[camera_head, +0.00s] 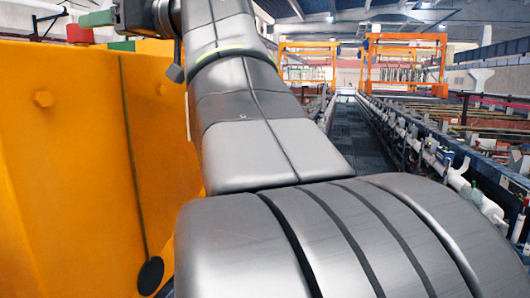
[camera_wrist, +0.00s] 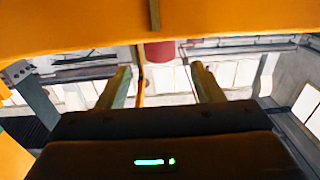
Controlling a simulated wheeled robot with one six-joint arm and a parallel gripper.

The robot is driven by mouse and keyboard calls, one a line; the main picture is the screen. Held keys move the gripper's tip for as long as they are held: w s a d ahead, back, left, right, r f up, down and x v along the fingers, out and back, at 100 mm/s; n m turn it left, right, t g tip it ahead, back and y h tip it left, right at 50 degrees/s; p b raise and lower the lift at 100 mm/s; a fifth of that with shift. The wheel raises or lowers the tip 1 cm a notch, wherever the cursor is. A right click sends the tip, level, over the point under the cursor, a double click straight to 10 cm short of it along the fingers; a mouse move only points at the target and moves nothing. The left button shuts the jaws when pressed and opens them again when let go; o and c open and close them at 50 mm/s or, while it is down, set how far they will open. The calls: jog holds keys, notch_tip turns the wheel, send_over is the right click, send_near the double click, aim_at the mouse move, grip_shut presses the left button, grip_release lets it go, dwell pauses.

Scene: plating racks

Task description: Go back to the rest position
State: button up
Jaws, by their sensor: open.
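My gripper (camera_wrist: 160,70) shows in the wrist view with its two greenish fingers apart and nothing between them. A red cylindrical thing (camera_wrist: 159,51) is beyond the fingertips, below an orange surface (camera_wrist: 230,18). In the head view my grey arm reaches up and to the left, over the edge of a large orange structure. The dark wrist end is at the top left, partly cut off by the frame. The red thing (camera_head: 80,34) sits at the orange structure's top edge there, close to a green piece that may be one of my fingers.
The large orange structure (camera_head: 65,150) fills the left of the head view, very close to my arm. A dark walkway (camera_head: 352,135) runs away from me between long tank rows. Orange gantry frames (camera_head: 405,62) stand at the far end. White pipes (camera_head: 470,190) line the right side.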

aim_at(82, 30)
jog(key=p+x, duration=0.2)
jog(key=x, duration=0.5)
jog(key=shift+a+r, duration=0.1)
jog(key=shift+a, duration=0.25)
jog(key=shift+w+a, duration=0.15)
jog(key=shift+w, duration=0.05)
jog(key=shift+n+g+p, duration=0.4)
jog(key=shift+n+g, duration=0.4)
jog(key=shift+g, duration=0.4)
jog(key=n+g+p, duration=0.2)
jog(key=g, duration=0.2)
jog(key=shift+r+y, duration=0.1)
jog(key=shift+y, duration=0.2)
jog(key=shift+d+n+g, duration=0.25)
jog(key=shift+n+g, duration=0.15)
jog(key=shift+n, duration=0.1)
jog(key=d, duration=0.2)
jog(key=d+b, duration=0.1)
jog(key=d, duration=0.2)
jog(key=shift+w+d+f+b, duration=0.25)
jog(key=shift+w+d+b, duration=0.05)
jog(key=shift+w+b, duration=0.1)
jog(key=shift+w+d, duration=0.1)
jog(key=shift+d, duration=0.75)
